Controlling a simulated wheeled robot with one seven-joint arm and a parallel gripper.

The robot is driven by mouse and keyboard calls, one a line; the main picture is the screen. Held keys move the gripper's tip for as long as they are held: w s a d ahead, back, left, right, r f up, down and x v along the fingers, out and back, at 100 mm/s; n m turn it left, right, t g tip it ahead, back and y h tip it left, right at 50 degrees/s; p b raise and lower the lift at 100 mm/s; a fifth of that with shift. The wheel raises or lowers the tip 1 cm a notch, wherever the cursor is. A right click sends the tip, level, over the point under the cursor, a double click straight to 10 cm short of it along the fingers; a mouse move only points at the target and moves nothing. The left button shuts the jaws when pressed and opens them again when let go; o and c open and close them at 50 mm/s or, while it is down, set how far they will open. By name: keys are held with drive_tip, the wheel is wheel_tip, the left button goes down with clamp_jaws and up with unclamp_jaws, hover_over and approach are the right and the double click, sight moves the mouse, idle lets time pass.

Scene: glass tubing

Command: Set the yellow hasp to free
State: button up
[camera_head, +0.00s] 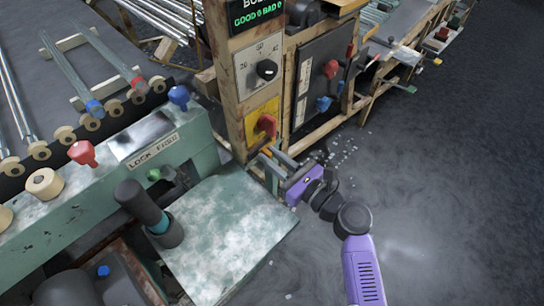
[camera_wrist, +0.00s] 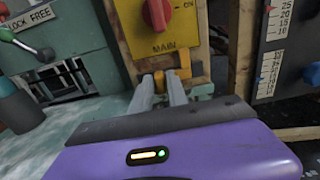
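The yellow hasp (camera_wrist: 184,61) is a small orange-yellow piece at the lower edge of the yellow MAIN switch plate (camera_wrist: 150,22). In the head view the hasp (camera_head: 266,151) is small and partly covered by my fingers. The red MAIN knob (camera_wrist: 157,13) sits above it on the plate. My gripper (camera_wrist: 160,80) reaches in from below. Its two grey fingers are close together, with the hasp's orange part filling the narrow gap at their tips. In the head view my gripper (camera_head: 269,155) is at the post's lower front. The hasp's lower part is mostly hidden.
A green machine with a LOCK FREE label (camera_head: 153,150) and a green-knobbed lever (camera_head: 154,174) stands at left. A dark panel with red and blue sliders (camera_head: 322,75) is right of the post. A worn pale-green plate (camera_head: 225,240) lies near my gripper. Open floor lies at right.

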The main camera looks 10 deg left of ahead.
clamp_jaws()
drive_tip(key=shift+d, duration=0.1)
idle(1.0)
drive_tip(key=shift+s, duration=0.1)
drive_tip(key=shift+s+a+r+p, duration=0.1)
drive_tip(key=shift+s+a+p, duration=0.55)
drive_tip(key=shift+s+a, duration=0.3)
drive_tip(key=shift+s, duration=0.1)
drive_tip(key=shift+o, duration=2.3)
unclamp_jaws()
